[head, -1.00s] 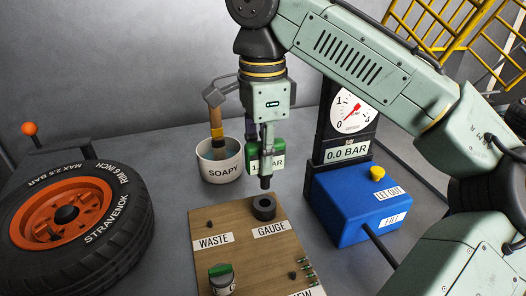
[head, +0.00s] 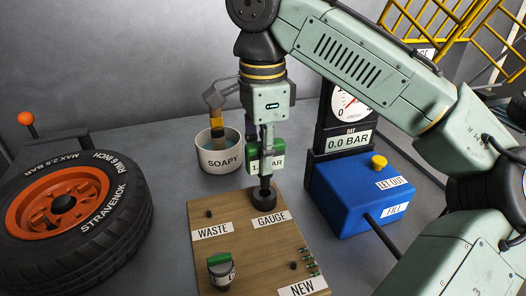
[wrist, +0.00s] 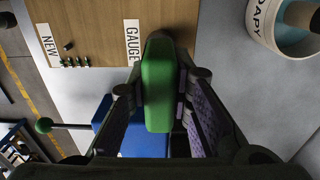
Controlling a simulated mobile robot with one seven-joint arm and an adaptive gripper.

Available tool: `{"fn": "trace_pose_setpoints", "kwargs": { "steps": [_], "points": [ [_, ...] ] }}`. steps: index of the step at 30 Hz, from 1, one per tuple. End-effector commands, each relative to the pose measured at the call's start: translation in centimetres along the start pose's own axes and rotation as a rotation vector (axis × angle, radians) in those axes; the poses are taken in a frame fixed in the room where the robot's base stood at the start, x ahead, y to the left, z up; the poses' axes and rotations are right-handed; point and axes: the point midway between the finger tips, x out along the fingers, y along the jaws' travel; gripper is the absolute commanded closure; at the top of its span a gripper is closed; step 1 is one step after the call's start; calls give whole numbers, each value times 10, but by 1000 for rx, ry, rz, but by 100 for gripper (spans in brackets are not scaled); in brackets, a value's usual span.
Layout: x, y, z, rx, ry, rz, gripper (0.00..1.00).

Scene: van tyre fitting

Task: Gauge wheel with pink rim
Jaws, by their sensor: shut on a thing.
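My gripper (head: 266,150) is shut on a green gauge (head: 253,158) with a white BAR display, partly hidden by a finger. In the wrist view the green gauge (wrist: 157,90) sits between the fingers. Its dark stem points down at the round black holder (head: 264,199) by the GAUGE label; the tip overlaps the holder, and I cannot tell whether it is inside. The wheel (head: 90,232) lies at left with an orange rim (head: 40,205), lettered STRAVENOK, RIM 6 INCH, MAX 2.5 BAR. No pink rim is in view.
The wooden board (head: 245,245) carries WASTE and NEW labels, a green-topped round item (head: 221,270) and several small valves (head: 309,262). A SOAPY pot (head: 219,158) with a brush stands behind. A blue inflator box (head: 350,195) stands right, its display reading 0.0 BAR.

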Motion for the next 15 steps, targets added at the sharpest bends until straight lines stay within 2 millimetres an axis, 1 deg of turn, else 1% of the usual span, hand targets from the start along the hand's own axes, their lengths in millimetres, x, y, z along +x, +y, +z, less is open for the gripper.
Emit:
{"fn": "trace_pose_setpoints", "kwargs": {
  "steps": [15],
  "points": [
    [14, 0, 0, 0, 0, 0, 100]
  ]
}}
